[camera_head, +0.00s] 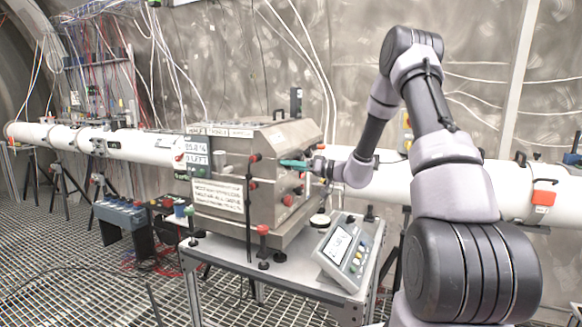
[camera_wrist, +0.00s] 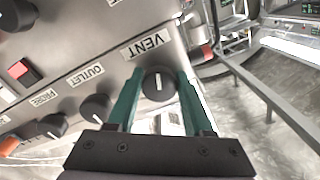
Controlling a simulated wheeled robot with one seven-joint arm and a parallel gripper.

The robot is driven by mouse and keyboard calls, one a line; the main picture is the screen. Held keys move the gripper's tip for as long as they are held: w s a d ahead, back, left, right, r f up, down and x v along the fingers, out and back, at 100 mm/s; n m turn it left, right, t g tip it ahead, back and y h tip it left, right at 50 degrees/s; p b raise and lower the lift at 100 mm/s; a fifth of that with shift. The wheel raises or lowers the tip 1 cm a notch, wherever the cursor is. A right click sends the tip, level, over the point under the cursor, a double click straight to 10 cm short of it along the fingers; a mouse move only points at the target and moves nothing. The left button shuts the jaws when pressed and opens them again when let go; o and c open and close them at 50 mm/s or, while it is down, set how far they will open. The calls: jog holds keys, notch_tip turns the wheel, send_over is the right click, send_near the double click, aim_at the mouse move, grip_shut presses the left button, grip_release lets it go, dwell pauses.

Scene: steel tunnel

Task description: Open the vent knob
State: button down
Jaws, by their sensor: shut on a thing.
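The vent knob (camera_wrist: 158,84) is a round black knob with a white pointer line, below the "VENT" label (camera_wrist: 146,46) in the wrist view. The pointer runs roughly up and down in that picture. My gripper (camera_wrist: 160,88) has its two green fingers on either side of the knob, shut on it. In the head view, my gripper (camera_head: 294,163) reaches the right-hand face of the steel box (camera_head: 232,160). The knob itself is hidden there behind the fingers.
The "OUTLET" knob (camera_wrist: 97,106) and "PROBE" knob (camera_wrist: 52,126) sit beside the vent knob, with a red switch (camera_wrist: 18,69) near them. A control unit with a screen (camera_head: 343,245) stands on the table below my forearm. White pipe runs behind.

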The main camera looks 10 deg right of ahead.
jog(key=shift+f, duration=0.15)
jog(key=shift+c, duration=1.5)
grip_release()
jog(key=shift+d, duration=0.1)
jog(key=v, duration=1)
jog(key=shift+s+d, duration=0.25)
jog(key=shift+d, duration=0.05)
